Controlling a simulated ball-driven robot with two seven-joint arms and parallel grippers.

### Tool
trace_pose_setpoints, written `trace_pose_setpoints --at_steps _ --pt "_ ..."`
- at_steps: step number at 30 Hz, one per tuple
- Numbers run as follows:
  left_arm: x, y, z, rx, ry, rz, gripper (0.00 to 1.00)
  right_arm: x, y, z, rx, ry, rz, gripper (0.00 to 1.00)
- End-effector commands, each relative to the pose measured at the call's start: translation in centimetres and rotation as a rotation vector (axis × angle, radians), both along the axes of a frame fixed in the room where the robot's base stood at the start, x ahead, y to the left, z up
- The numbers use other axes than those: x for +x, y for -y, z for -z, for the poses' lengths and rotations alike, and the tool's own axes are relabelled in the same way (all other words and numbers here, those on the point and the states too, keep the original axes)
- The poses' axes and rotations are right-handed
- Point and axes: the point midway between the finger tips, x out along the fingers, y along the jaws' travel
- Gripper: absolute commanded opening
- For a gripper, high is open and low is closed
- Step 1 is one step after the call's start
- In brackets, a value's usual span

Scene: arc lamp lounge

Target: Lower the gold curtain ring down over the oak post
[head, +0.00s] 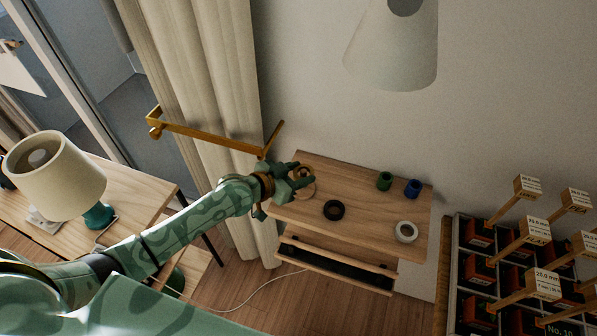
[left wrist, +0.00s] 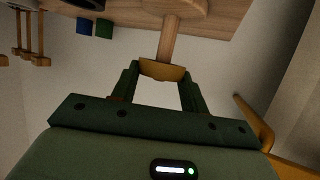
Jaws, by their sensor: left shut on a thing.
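My left gripper (head: 293,180) is shut on the gold curtain ring (left wrist: 162,71), which sits between its fingertips in the left wrist view. The ring also shows in the head view (head: 303,170), by the left end of the small wooden table. The oak post (left wrist: 169,40) rises from a round oak base (left wrist: 175,6) on the table. In the left wrist view the post's end meets the ring's edge. The ring hides that end, so I cannot tell whether the ring is around the post or just above it. My right gripper is not in view.
On the table (head: 367,230) are a black ring (head: 334,210), a white ring (head: 406,232), a green cylinder (head: 384,181) and a blue cylinder (head: 413,189). A gold wall bracket (head: 205,136) extends close behind my left gripper. A white lamp shade (head: 392,50) hangs above.

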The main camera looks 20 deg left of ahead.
Motion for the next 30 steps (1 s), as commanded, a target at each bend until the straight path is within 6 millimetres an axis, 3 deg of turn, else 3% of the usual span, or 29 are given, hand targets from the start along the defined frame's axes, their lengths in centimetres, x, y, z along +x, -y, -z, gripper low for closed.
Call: trace_pose_setpoints --at_steps 8,9,11,22,26,30 --pt "0.0 0.0 0.0 -0.001 0.001 0.000 0.23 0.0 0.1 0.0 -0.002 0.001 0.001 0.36" --pt "0.0 0.0 0.0 -0.001 0.001 0.000 0.55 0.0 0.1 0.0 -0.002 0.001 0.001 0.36" --pt "0.0 0.0 0.0 -0.001 0.001 0.000 0.70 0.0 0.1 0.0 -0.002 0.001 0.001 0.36" --pt "-0.6 -0.3 -0.2 0.000 0.000 0.000 0.70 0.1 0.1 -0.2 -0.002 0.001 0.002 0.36" --pt "-2.3 -1.4 -1.2 0.001 -0.001 0.001 0.70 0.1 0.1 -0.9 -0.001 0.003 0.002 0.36" --pt "-5.3 -3.4 -2.6 0.003 -0.002 0.001 0.70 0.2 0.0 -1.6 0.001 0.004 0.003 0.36"
